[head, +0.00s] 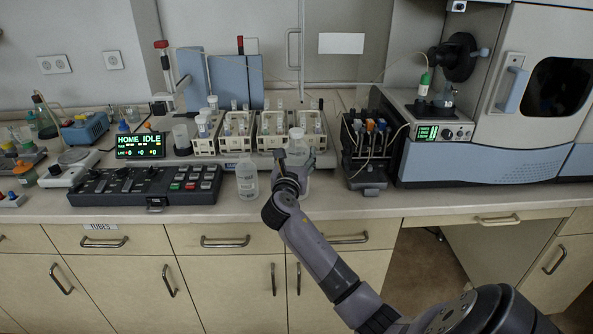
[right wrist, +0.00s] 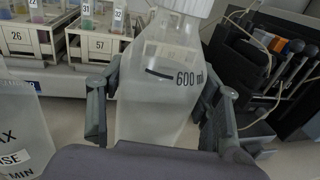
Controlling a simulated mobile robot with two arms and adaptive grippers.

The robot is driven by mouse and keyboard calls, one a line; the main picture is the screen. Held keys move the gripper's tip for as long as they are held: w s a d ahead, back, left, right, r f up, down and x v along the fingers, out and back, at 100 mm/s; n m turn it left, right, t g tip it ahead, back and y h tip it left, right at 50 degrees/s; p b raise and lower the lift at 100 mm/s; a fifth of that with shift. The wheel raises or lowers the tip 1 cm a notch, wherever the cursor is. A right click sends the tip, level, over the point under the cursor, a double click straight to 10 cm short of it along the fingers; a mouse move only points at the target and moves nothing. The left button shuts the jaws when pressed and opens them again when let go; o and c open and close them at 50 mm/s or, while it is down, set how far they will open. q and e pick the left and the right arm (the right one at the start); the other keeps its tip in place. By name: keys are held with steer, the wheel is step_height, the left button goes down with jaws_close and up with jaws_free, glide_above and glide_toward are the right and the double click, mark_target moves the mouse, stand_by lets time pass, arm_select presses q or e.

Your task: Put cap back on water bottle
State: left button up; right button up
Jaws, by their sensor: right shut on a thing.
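My right gripper (head: 294,161) is shut on a translucent bottle (head: 297,147) at the front of the counter. In the right wrist view, the fingers of the gripper (right wrist: 162,100) lie on both sides of this bottle (right wrist: 160,92), which is marked 600 ml and looks slightly tilted. A white ribbed cap (right wrist: 187,5) shows at its top, cut off by the picture edge. A second translucent bottle (head: 247,180) stands just left of it, and its labelled side shows in the right wrist view (right wrist: 22,130). I cannot tell whether its top is capped. My left gripper is out of view.
Racks of numbered vials (head: 238,140) stand behind the bottles. A black control panel (head: 145,187) lies to the left. A dark holder with coloured plugs (head: 367,150) and the spectrometer (head: 480,165) stand to the right. A narrow counter strip (head: 330,200) in front is clear.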

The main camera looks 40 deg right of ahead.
steer(key=shift+r, duration=0.1)
steer(key=c, duration=0.3)
steer(key=shift+r, duration=0.1)
step_height(320, 180, up, 20)
steer(key=p, duration=0.1)
steer(key=shift+p, duration=0.3)
steer(key=shift+f, duration=0.2)
stand_by(0.5)
